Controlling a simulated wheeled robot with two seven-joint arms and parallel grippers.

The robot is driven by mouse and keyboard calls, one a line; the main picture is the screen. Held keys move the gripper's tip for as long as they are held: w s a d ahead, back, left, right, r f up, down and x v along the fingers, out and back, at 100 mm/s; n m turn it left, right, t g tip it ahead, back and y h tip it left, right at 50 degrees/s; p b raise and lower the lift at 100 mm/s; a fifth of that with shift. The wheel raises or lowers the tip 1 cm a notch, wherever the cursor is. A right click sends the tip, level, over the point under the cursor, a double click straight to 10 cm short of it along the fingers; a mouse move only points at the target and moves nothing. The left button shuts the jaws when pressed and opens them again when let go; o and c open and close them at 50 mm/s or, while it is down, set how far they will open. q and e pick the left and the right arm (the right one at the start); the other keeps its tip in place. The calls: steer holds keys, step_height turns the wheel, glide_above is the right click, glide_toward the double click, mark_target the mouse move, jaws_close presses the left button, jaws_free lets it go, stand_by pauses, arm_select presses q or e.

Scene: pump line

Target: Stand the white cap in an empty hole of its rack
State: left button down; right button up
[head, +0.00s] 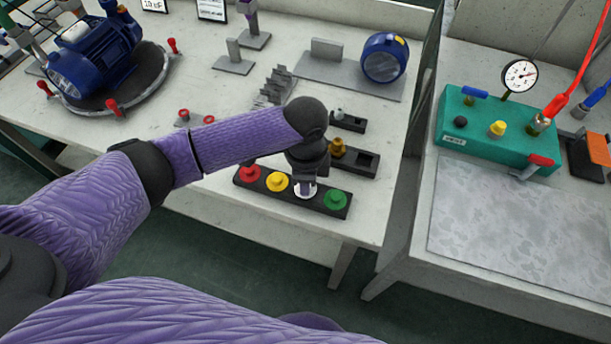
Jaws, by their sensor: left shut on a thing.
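The black cap rack (345,212) lies near the front edge of the table. A red cap (250,173), a yellow cap (278,182) and a green cap (335,200) stand in it. The white cap (305,194) is between the yellow and green caps, at the rack. My left gripper (306,185) points down from above and is shut on the white cap. The gripper partly hides the cap, and I cannot tell whether it is seated in its hole or just above it. My right gripper is not in view.
Behind the rack are a black holder with a brass fitting (338,147) and a smaller black holder (350,122). A blue motor (95,55) sits at the back left, a blue round part (384,58) at the back. A teal gauge box (490,130) stands on the right bench.

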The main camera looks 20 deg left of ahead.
arm_select(q)
steer(key=shift+f, duration=0.5)
stand_by(0.5)
steer(key=shift+c, duration=2.2)
jaws_free()
step_height(320, 180, up, 6)
steer(key=p, duration=0.7)
steer(key=shift+r, duration=0.15)
step_height(320, 180, up, 10)
steer(key=p, duration=0.3)
